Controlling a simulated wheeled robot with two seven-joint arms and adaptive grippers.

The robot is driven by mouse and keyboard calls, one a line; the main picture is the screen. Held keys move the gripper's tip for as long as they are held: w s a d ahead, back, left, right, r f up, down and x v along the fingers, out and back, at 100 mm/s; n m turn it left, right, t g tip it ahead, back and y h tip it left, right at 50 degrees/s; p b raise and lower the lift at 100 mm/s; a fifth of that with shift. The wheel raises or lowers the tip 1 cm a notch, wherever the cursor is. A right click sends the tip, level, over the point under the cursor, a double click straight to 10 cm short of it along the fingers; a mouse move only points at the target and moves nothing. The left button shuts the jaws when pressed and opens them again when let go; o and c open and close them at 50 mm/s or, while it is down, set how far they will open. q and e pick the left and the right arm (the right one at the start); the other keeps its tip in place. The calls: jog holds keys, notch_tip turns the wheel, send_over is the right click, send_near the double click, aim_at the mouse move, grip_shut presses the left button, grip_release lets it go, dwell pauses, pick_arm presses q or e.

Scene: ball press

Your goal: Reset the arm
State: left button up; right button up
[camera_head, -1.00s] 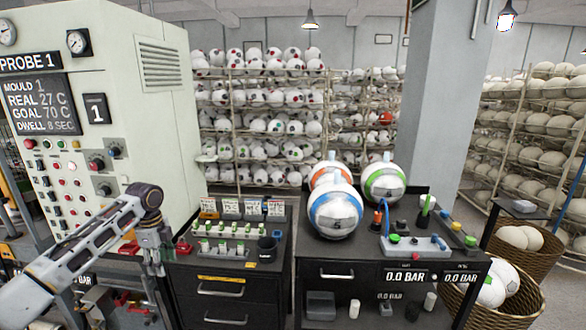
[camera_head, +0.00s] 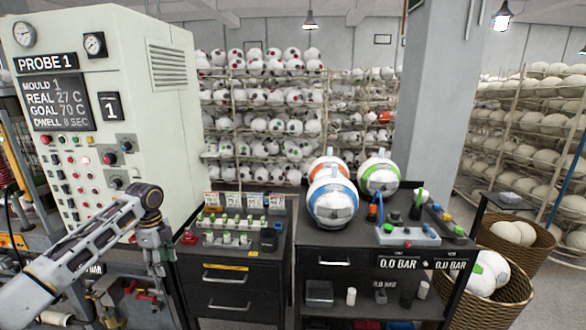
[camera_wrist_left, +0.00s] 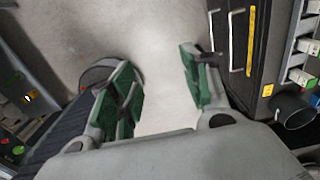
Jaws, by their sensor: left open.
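My left arm enters from the left in the camera_head view, bent at a dark elbow-like joint. My left gripper (camera_head: 158,268) hangs downward in front of the control cabinet's lower right corner, left of the black drawer unit. In the left wrist view the gripper (camera_wrist_left: 157,88) is open, its two green-padded fingers wide apart with only grey floor between them. It holds nothing. My right arm and gripper do not show.
The control cabinet (camera_head: 160,100) labelled PROBE 1 stands at left. The black drawer unit (camera_head: 228,306) is close beside the gripper; it also shows in the left wrist view (camera_wrist_left: 238,20). A black table (camera_head: 335,247) carries three balls. Baskets (camera_head: 510,318) stand at right.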

pick_arm(q)
notch_tip(320, 180, down, 22)
jog(key=w+d+n+t, duration=0.1)
jog(key=d+n, duration=0.1)
jog(key=n, duration=0.3)
jog(key=s+d+f+n, duration=0.15)
jog(key=s+f, duration=0.25)
jog(key=f, duration=0.4)
jog(key=s+f+n+t, duration=0.1)
jog(key=s+f+n, duration=0.15)
jog(key=f, duration=0.45)
jog(key=s+f+n, duration=0.1)
jog(key=s+f, duration=0.3)
jog(key=f, duration=0.4)
jog(key=s+d+f+n, duration=0.2)
jog(key=s+f, duration=0.7)
jog(key=s, duration=0.2)
jog(key=s+d+f+n, duration=0.2)
jog(key=s+f, duration=0.7)
jog(key=s, duration=0.3)
jog(key=s+d+f, duration=0.2)
jog(key=s, duration=0.6)
jog(key=s+d+f+n, duration=0.1)
jog(key=s+d+f, duration=0.1)
jog(key=s, duration=0.7)
jog(key=s+d+f+n+g, duration=0.1)
jog(key=s+d+f, duration=0.1)
jog(key=s, duration=0.6)
jog(key=shift+s+d+f, duration=0.2)
jog(key=shift+s+f, duration=0.2)
